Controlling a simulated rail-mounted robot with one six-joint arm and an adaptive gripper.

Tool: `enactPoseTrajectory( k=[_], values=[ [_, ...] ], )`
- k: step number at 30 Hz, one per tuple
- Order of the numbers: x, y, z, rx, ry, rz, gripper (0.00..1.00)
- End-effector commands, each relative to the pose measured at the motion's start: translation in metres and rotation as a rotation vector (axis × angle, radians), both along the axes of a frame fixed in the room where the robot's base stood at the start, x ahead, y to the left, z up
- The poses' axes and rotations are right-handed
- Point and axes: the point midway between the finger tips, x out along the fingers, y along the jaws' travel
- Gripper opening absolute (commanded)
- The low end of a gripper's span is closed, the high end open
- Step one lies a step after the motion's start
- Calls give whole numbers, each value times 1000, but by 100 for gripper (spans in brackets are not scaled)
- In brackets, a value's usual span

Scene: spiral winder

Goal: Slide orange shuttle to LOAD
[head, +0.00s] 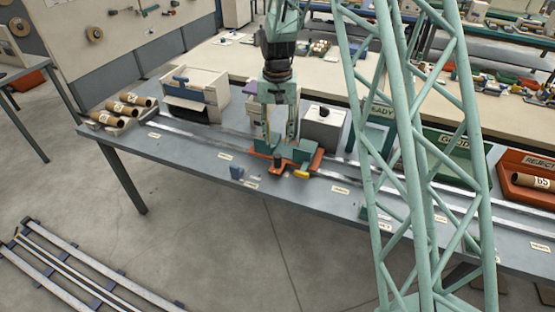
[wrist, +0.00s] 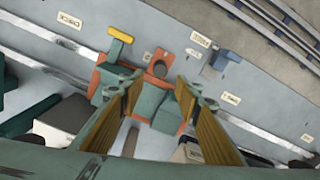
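The orange shuttle (head: 318,161) sits on the pale rail (head: 345,168) along the bench, near the middle of the head view. The shuttle also shows in the wrist view (wrist: 104,76). My gripper (head: 279,138) points down over the shuttle. In the wrist view its two fingers (wrist: 159,88) stand well apart above the teal blocks, with nothing clearly clamped between them. Whether they touch the shuttle, I cannot tell. No label reads clearly as LOAD.
A label like DOCK (wrist: 70,21) lies beside the rail. A small blue block (head: 237,173) stands in front. Cardboard tubes (head: 120,110) and a white machine (head: 195,95) are at left.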

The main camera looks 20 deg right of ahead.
Motion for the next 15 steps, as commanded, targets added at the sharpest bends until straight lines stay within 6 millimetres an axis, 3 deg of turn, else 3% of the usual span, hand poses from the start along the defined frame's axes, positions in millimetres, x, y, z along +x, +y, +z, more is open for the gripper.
enactPoseTrajectory(
  k=[15],
  values=[
    [-1,0,-70,0,2,0,31]
  ],
)
